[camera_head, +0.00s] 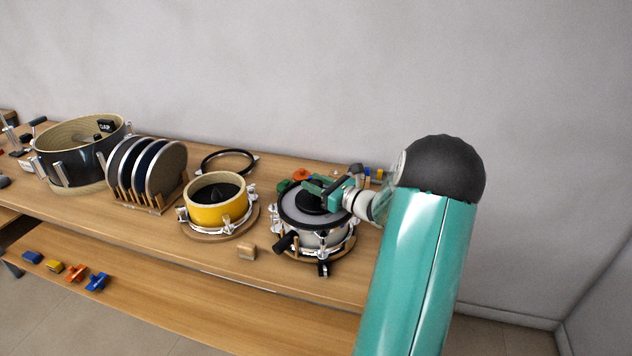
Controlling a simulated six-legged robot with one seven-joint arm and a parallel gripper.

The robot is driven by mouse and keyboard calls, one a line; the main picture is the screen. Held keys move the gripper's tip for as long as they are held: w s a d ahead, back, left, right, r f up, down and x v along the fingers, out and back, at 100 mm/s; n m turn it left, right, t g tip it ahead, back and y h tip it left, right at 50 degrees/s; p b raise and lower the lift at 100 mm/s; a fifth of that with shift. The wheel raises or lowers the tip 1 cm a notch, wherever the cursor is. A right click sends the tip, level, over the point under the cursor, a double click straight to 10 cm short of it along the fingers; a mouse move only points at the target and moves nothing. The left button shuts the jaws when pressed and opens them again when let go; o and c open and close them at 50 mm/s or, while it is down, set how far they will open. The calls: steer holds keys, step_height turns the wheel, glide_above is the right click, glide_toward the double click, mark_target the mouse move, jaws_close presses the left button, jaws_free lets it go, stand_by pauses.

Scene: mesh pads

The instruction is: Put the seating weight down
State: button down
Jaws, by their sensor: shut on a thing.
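The seating weight (309,204) looks like a dark round disc, and it is over the pale head of the drum pad (284,211) at the right of the bench. I cannot tell whether it touches the head or hangs just above it. My gripper (315,189), teal, comes in from the right and is shut on the top of the weight. The jaws and arm hide the grip point and part of the drum's far right rim.
A yellow drum shell (217,214) stands left of the drum pad, with a black hoop (229,162) behind it. A rack of discs (148,168) and a large black drum (75,164) are farther left. Small coloured parts sit behind the pad.

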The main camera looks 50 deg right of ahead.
steer(key=shift+r, duration=0.1)
steer(key=c, duration=0.9)
jaws_free()
steer(key=shift+f, duration=0.25)
steer(key=shift+c, duration=0.2)
steer(key=shift+r, duration=0.15)
steer(key=s+d, duration=0.2)
steer(key=s, duration=1)
steer(key=w+a+r+n+g+y, duration=0.25)
steer(key=a+n+g, duration=0.35)
steer(key=a, duration=0.7)
steer(key=w+a+r+n+g+y, duration=0.15)
steer(key=a+n+g+y, duration=0.25)
steer(key=a+n, duration=0.7)
steer(key=s+a+r+n+g+h, duration=0.1)
steer(key=s+a+r+n+h, duration=0.1)
steer(key=s+a+n+h, duration=0.2)
steer(key=s+a+r+n+g+h, duration=0.1)
steer(key=s+a+n+h, duration=0.3)
steer(key=s+a+n, duration=0.4)
steer(key=a+r+n, duration=0.1)
steer(key=a+n, duration=0.4)
steer(key=a, duration=0.2)
steer(key=shift+r+n+h, duration=0.3)
steer(key=shift+r+h, duration=0.05)
